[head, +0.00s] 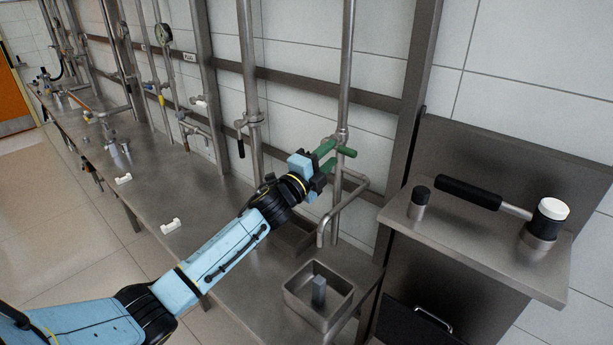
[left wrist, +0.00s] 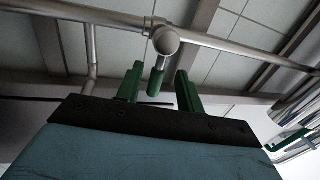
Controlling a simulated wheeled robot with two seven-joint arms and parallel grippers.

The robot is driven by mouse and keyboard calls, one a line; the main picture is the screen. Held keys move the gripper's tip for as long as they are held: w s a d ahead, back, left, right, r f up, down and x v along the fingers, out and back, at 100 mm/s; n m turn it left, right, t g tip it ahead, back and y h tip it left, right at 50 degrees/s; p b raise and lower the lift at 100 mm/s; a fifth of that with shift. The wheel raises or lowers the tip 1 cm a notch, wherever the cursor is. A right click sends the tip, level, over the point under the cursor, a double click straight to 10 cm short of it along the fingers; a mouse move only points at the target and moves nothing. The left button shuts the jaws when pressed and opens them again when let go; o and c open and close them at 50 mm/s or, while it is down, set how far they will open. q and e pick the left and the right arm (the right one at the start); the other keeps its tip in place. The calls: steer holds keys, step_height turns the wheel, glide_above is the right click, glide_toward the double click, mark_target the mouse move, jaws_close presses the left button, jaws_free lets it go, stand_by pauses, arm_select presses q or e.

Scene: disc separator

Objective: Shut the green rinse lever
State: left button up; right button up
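The green rinse lever (head: 346,151) sits on a valve of the upright steel pipe, above the bent spout. In the left wrist view the lever (left wrist: 157,82) runs from a round valve end down between my finger pads. My left gripper (head: 327,157) reaches it from the left. Its two green fingers stand apart, one on each side of the lever, with a gap visible to both, so the left gripper (left wrist: 160,88) looks open. Part of the lever is hidden by the fingers in the head view. My right gripper is not in view.
A bent spout (head: 323,232) hangs below the valve, over a steel basin (head: 291,293) holding a grey block. A steel shelf (head: 465,248) at right carries a black-handled mallet (head: 490,196) and a small black-topped cylinder (head: 419,203). Another upright pipe (head: 251,90) stands left of my gripper.

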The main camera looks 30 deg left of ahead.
arm_select(q)
steer(key=b+v, duration=0.1)
steer(key=v, duration=0.8)
steer(key=shift+s, duration=0.1)
